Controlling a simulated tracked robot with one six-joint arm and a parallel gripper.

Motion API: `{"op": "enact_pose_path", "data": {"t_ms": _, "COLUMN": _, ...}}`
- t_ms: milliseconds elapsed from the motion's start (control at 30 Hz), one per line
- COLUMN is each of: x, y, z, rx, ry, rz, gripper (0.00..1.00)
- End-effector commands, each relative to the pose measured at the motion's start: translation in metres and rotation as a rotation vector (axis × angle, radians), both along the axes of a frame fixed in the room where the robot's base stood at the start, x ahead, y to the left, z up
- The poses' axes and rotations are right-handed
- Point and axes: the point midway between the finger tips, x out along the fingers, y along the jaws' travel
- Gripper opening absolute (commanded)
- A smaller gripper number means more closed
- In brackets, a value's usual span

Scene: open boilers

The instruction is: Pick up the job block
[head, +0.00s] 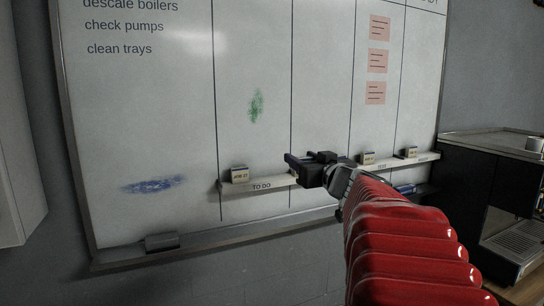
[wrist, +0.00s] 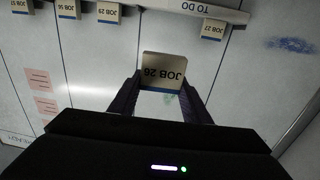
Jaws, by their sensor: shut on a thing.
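A cream job block (wrist: 163,72) marked JOB 26, with a blue band along one edge, sits between the two dark fingers of my gripper (wrist: 160,92) in the wrist view. The fingers are shut on its sides. Its label reads upside down there. In the head view my gripper (head: 294,169) is at the right end of the TO DO ledge (head: 270,184), in front of the whiteboard. The held block cannot be made out there. Whether it touches the ledge cannot be told.
Another block (head: 240,174), marked JOB 27 in the wrist view (wrist: 213,30), stands on the TO DO ledge's left. More blocks (head: 367,158) (head: 410,152) stand on ledges to the right. The whiteboard (head: 150,120) has a tray below, holding an eraser (head: 162,242).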

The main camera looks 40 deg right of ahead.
Motion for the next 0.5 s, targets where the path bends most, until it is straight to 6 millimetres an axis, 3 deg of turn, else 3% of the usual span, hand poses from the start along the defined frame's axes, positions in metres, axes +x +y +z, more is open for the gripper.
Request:
{"op": "enact_pose_path", "data": {"t_ms": 200, "x": -0.012, "y": 0.0039, "z": 0.0, "rx": 0.001, "ry": 0.0, "rz": 0.0, "gripper": 0.22}}
{"op": "enact_pose_path", "data": {"t_ms": 500, "x": -0.0123, "y": 0.004, "z": 0.0, "rx": 0.001, "ry": 0.0, "rz": 0.001, "gripper": 0.22}}
